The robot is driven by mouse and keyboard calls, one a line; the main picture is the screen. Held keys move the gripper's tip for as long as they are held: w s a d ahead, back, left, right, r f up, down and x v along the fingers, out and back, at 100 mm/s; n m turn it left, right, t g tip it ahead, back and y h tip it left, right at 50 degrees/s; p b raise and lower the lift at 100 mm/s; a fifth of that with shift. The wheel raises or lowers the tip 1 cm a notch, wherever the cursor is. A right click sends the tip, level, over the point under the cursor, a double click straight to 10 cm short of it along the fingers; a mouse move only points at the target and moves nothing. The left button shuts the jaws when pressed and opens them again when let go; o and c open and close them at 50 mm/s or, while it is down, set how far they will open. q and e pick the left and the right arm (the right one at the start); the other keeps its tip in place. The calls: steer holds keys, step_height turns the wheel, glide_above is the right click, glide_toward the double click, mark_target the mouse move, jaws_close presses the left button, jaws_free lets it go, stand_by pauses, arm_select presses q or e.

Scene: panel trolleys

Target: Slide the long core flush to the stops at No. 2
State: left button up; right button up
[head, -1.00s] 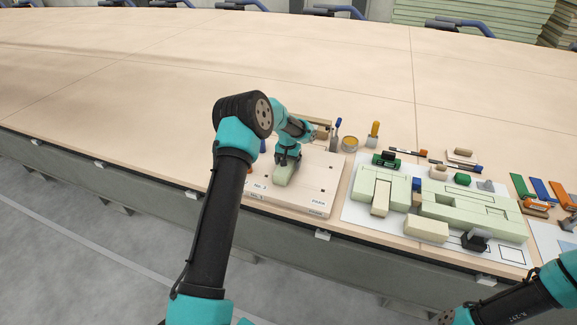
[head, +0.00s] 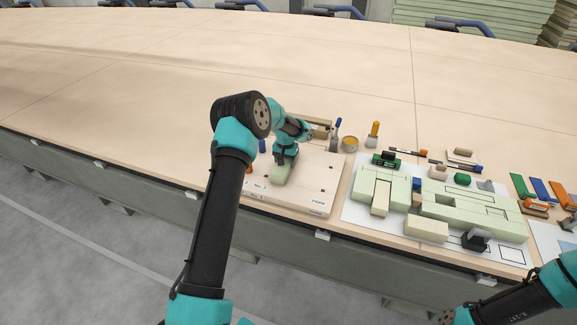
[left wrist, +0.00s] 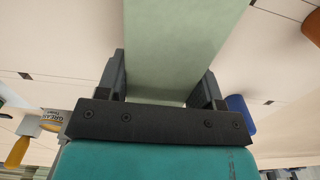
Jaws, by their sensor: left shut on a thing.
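The long core (head: 281,174) is a pale green block lying on the beige board (head: 310,182). Labels reading No. 2 and No. 1 show near the board's front left, and PARK at its front right. My left gripper (head: 284,155) is shut on the core from above. In the left wrist view the core (left wrist: 185,45) runs out from between the fingers of my left gripper (left wrist: 168,85). An orange piece (left wrist: 313,27) and a blue piece (left wrist: 239,112) show beside it. My forearm hides the board's left side in the head view.
A tin (head: 350,143) and an orange-handled tool (head: 374,133) stand behind the board's right corner. The table's far left is clear.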

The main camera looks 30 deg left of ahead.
arm_select(q)
steer(key=shift+s+a, duration=0.3)
steer(key=shift+a, duration=1.3)
steer(key=shift+s+a, duration=0.3)
steer(key=shift+a, duration=1.3)
steer(key=shift+s+a, duration=0.3)
steer(key=shift+a, duration=1.3)
steer(key=shift+a, duration=0.2)
steer(key=o, duration=1)
steer(key=shift+s, duration=0.15)
steer(key=shift+r, duration=0.45)
step_height(320, 180, up, 16)
steer(key=shift+r, duration=0.25)
